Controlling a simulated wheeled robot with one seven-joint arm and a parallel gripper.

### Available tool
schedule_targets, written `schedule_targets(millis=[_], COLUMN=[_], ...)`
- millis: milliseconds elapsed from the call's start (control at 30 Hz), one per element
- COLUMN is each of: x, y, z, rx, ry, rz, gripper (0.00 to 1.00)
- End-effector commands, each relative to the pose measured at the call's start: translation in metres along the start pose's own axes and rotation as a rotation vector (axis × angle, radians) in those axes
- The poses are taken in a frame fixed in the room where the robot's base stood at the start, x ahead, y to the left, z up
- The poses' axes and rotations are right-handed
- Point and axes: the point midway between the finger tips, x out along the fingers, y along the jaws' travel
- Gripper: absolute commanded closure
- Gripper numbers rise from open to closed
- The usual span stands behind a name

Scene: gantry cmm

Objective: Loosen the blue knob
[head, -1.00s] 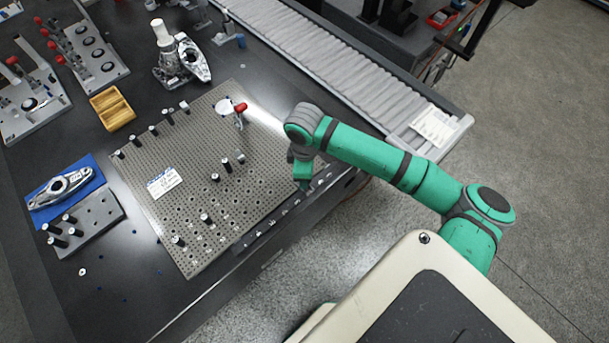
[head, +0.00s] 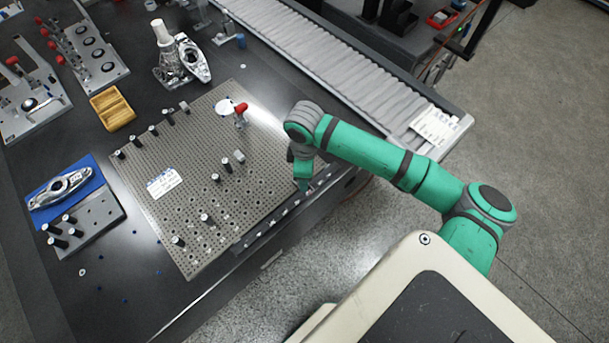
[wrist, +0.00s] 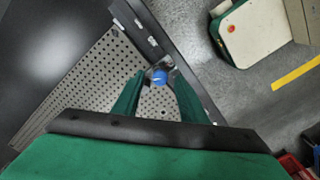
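The blue knob (wrist: 159,77) shows in the wrist view at the edge of the perforated plate, beside the dark front rail. My gripper (wrist: 159,73) is open, with its green fingers on either side of the knob and a visible gap at each side. I cannot tell whether the fingertips are level with the knob or still above it. In the head view my gripper (head: 303,187) points down at the plate's right front edge, and the knob is hidden there.
The perforated plate (head: 205,240) carries several black pegs and a red-handled clamp (head: 240,110). A roller conveyor (head: 330,60) runs behind my arm. A grey block with black pegs (head: 98,215) stands left. The floor to the right is clear.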

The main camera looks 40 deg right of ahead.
Motion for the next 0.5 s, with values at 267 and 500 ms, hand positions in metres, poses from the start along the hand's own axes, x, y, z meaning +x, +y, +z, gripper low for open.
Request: schedule_targets(millis=[267, 500], x=[-0.048, -0.086], y=[0.001, 0.001], z=[0.001, 0.001], rx=[-0.001, 0.000], ry=[-0.001, -0.001], rz=[0.005, 0.003], gripper=[0.61, 0.61])
